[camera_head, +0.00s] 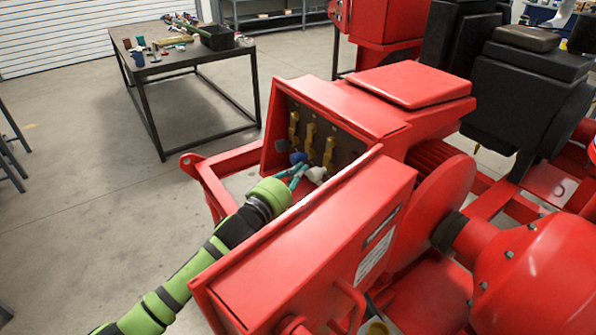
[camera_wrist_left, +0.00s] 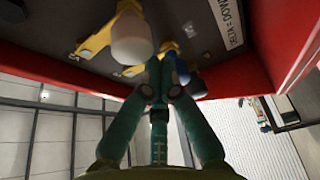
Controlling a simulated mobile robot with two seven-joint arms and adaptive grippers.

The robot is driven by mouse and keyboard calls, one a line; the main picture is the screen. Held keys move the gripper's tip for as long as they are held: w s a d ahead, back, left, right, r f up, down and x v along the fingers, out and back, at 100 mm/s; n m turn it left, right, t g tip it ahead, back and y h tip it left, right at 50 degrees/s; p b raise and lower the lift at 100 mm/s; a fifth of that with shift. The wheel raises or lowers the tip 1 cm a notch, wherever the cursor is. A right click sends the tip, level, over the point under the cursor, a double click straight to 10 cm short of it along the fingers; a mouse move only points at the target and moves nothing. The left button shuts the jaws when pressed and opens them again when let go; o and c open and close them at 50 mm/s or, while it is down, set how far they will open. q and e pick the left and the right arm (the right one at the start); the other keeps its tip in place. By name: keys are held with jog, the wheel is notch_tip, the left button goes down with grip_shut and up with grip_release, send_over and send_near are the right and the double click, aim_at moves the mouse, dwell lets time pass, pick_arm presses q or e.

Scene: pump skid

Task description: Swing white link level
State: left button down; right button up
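The white link shows in the left wrist view as a yellow bar with a rounded white cap (camera_wrist_left: 130,38). In the head view its cap (camera_head: 317,174) is low in the open red terminal box (camera_head: 283,312). My left gripper (camera_wrist_left: 160,68) has its teal fingers drawn together, with the tips just right of the white cap. I see nothing clearly held between them. A blue cap (camera_wrist_left: 181,70) is close to the tips on the other side; the head view shows it too (camera_head: 297,157). The fingertips are partly hidden in the head view. My right gripper is not in view.
Several yellow bars (camera_head: 310,135) stand on the dark panel in the box. The box's red walls enclose my fingers closely. A "DELTA = DOWN" label (camera_wrist_left: 228,18) is on the panel.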

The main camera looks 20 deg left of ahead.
pick_arm(q)
jog(key=shift+s+d+n+p, duration=0.2)
jog(key=shift+n+p, duration=0.2)
jog(key=shift+p, duration=0.15)
